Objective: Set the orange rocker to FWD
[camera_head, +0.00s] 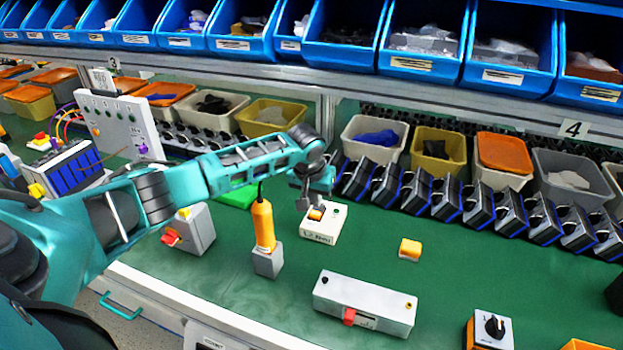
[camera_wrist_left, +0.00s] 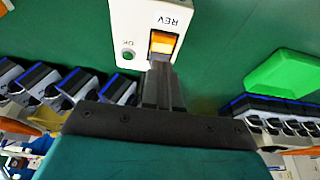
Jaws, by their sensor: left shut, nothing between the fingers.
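A small white box (camera_head: 318,232) stands on the green bench mat and bears the orange rocker (camera_head: 316,214). In the left wrist view the rocker (camera_wrist_left: 162,42) sits in a dark frame beside the printed word REV; a FWD label is not visible there. A green round light or button marked OK (camera_wrist_left: 128,55) is on the same face. My left gripper (camera_head: 303,204) is over the box, its fingers shut and empty. In the wrist view its fingertips (camera_wrist_left: 159,63) overlap the rocker's near end; I cannot tell whether they touch. My right gripper is not in view.
A yellow button block (camera_head: 410,249) is right; a long grey box (camera_head: 365,300) is in front. Black holders (camera_head: 415,190) line the back.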

